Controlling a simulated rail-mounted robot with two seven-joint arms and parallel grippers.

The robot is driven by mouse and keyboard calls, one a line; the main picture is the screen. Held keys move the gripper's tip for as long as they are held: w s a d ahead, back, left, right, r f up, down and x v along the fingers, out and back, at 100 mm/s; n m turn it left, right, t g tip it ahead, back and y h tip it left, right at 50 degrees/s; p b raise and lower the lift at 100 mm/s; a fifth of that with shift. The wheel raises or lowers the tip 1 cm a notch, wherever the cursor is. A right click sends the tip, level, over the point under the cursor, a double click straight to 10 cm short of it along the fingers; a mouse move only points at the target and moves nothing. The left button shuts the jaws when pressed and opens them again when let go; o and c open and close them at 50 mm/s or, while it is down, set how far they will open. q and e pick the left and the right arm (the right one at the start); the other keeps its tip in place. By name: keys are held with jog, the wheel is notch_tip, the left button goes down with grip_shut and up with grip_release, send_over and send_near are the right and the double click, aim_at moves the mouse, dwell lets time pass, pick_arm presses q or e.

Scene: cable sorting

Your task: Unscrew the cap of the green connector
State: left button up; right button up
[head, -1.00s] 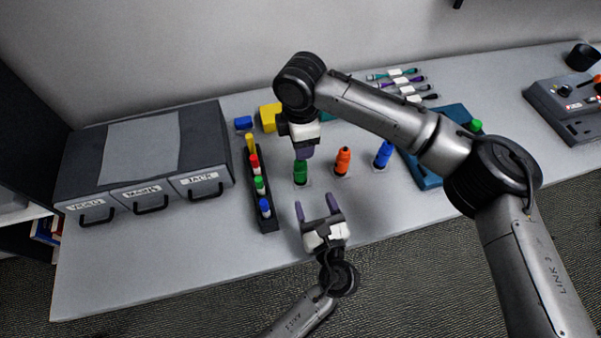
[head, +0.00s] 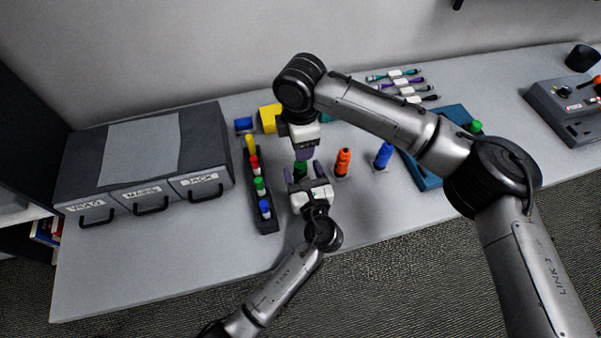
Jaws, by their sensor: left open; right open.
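The green connector (head: 300,169) stands upright on the table, left of the orange connector (head: 343,161) and the blue connector (head: 383,154). My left gripper (head: 304,172) is open, with one finger on each side of the green connector's lower part. Its body hides the connector's base, and I cannot tell whether the fingers touch it. My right gripper (head: 303,153) points down directly above the green connector, at its top. Its fingers look close together from this angle and seem empty.
A dark rack (head: 266,223) with several coloured-cap connectors stands just left. A grey drawer unit (head: 145,160) is further left. A yellow block (head: 268,117) and a blue block (head: 243,124) sit behind. A blue tray (head: 453,115) lies to the right. The front-left table is clear.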

pick_arm(q)
jog(key=shift+c, duration=0.5)
grip_shut()
jog(key=shift+o, duration=0.5)
grip_release()
jog(key=shift+s+d, duration=0.2)
jog(key=shift+s, duration=0.4)
pick_arm(e)
jog(key=shift+r, duration=0.2)
pick_arm(q)
jog(key=p+v, duration=0.2)
jog(key=v, duration=0.9)
jog(key=shift+s+r, duration=0.1)
jog(key=shift+s, duration=0.05)
pick_arm(e)
jog(key=shift+r, duration=0.85)
pick_arm(q)
jog(key=shift+s+d, duration=0.25)
jog(key=shift+s, duration=0.35)
pick_arm(e)
jog(key=shift+o, duration=1.3)
